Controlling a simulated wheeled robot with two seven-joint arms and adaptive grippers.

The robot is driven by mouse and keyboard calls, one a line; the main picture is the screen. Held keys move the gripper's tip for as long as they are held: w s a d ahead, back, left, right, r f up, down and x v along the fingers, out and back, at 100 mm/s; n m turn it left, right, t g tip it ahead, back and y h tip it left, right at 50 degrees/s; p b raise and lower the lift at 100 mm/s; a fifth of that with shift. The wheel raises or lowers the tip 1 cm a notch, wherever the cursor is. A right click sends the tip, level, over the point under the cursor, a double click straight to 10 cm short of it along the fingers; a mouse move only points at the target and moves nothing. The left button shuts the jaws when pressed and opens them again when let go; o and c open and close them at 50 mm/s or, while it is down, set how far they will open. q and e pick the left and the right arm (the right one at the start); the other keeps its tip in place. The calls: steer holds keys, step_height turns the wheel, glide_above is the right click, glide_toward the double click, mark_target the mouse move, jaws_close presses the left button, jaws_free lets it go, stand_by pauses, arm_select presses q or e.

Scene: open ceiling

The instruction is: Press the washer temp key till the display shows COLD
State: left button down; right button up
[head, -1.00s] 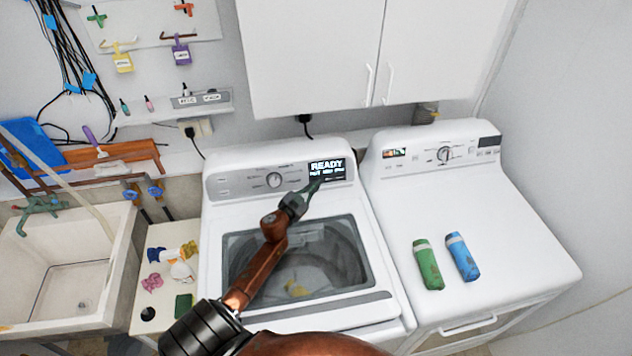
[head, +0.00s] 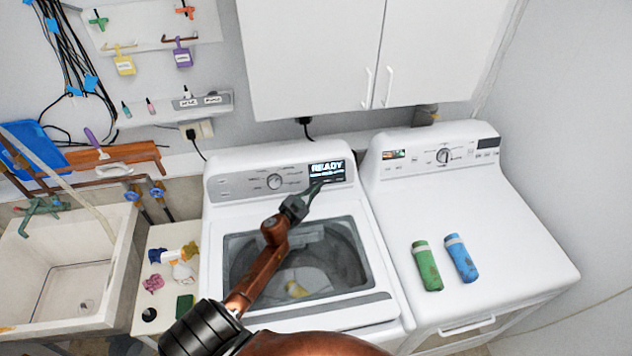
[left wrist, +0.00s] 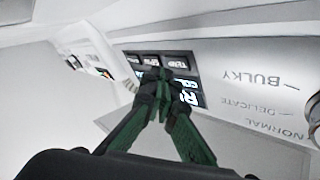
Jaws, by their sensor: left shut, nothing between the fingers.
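In the left wrist view the panel is upside down, and the temp key (left wrist: 177,63) is the dark key nearest the BULKY label. My left gripper (head: 318,187) is shut and empty at the display's lower edge. In the left wrist view its tips (left wrist: 160,82) cover part of the display and lie just left of the temp key. Contact cannot be told.
A second white machine (head: 510,240) at right carries a green cylinder (head: 427,265) and a blue one (head: 461,258). A sink (head: 65,270) is at left. White cabinets (head: 310,55) hang above.

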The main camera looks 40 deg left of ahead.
stand_by(0.3)
arm_select(q)
steer(key=shift+s+d+r+p, duration=0.45)
steer(key=shift+s+d+p, duration=0.1)
steer(key=shift+d+p, duration=0.2)
steer(key=shift+s+d+r+p, duration=0.25)
steer(key=shift+s+d+p, duration=0.25)
steer(key=shift+d, duration=0.05)
steer(key=shift+s+d+r+p, duration=0.2)
steer(key=shift+s+d+p, duration=0.25)
steer(key=shift+d, duration=0.1)
steer(key=shift+a, duration=0.1)
